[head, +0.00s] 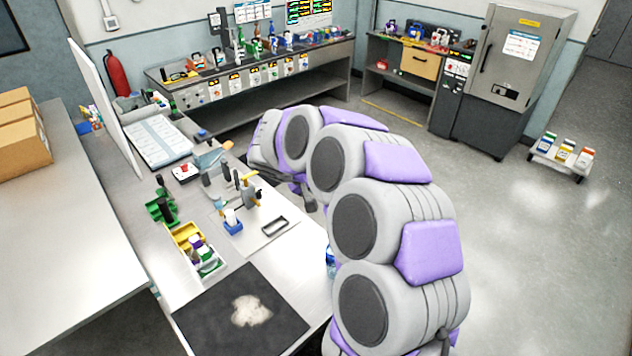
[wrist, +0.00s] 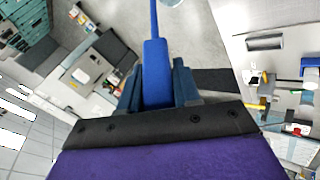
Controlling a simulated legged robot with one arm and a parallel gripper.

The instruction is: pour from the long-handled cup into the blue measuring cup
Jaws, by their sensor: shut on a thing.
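My gripper (wrist: 157,82) is shut on the blue handle (wrist: 154,55) of the long-handled cup in the wrist view. The handle runs up out of the top of that view, so the cup's bowl and contents are not seen. In the head view my arm bends over the bench's right edge and hides most of the gripper. A small blue thing (head: 331,262) shows at the bench's right edge, partly behind my arm. It may be the blue measuring cup, but I cannot tell for sure.
The bench holds a black mat (head: 222,318) with a pale powder patch, a yellow bin (head: 185,235), a blue holder (head: 232,226) and a dark rectangular frame (head: 275,226). A white panel (head: 104,95) stands at the back. Open floor (head: 520,270) lies right of my arm.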

